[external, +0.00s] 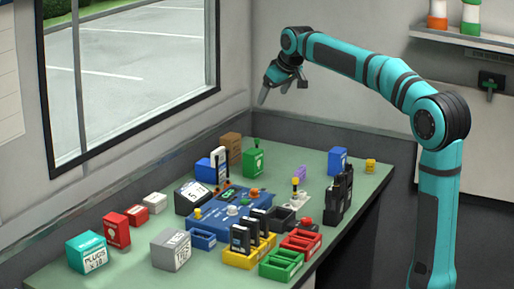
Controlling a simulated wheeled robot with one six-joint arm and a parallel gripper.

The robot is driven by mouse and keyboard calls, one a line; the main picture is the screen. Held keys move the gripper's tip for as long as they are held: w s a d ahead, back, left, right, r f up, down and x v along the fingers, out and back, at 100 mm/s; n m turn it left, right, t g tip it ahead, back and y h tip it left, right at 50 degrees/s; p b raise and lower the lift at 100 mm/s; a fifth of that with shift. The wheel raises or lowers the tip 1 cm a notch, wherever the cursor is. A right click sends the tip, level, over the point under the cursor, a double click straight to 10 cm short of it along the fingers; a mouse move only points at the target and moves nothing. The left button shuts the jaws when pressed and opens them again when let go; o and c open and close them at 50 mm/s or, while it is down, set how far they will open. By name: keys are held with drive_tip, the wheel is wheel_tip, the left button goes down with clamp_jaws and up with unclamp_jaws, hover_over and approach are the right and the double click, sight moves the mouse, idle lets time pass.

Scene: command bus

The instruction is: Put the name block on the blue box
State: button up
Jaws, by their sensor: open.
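My gripper (281,90) is open and empty, high above the back of the green table and far from the objects. No piece is clearly readable as the name block; a small purple block (300,173) stands right of centre, but I cannot tell whether it is the one. A blue box (338,160) stands at the back right. Another blue box (205,170) is at the back left, partly behind a white-and-black upright piece. A wide blue case (212,222) with knobs lies in the middle. I cannot tell which blue one the task names.
Green (282,264), red (301,242) and yellow (249,251) trays stand at the front right. Black radios (338,198) stand near the right edge. Teal (92,252), grey (171,249) and red (116,231) boxes stand front left. Bare green tabletop (374,186) shows at the right.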

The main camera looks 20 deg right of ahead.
drive_tip(key=s+d+m+t, duration=0.2)
drive_tip(key=s+d, duration=0.4)
drive_tip(key=s, duration=0.6)
drive_tip(key=s+d+m+t+h, duration=0.1)
drive_tip(key=s+d+t, duration=0.4)
drive_tip(key=s, duration=0.7)
drive_tip(key=s+d+m+t+h, duration=0.1)
drive_tip(key=s+d+m+t, duration=0.2)
drive_tip(key=s+d, duration=0.6)
drive_tip(key=s+t, duration=0.1)
drive_tip(key=s, duration=0.2)
drive_tip(key=shift+f, duration=0.2)
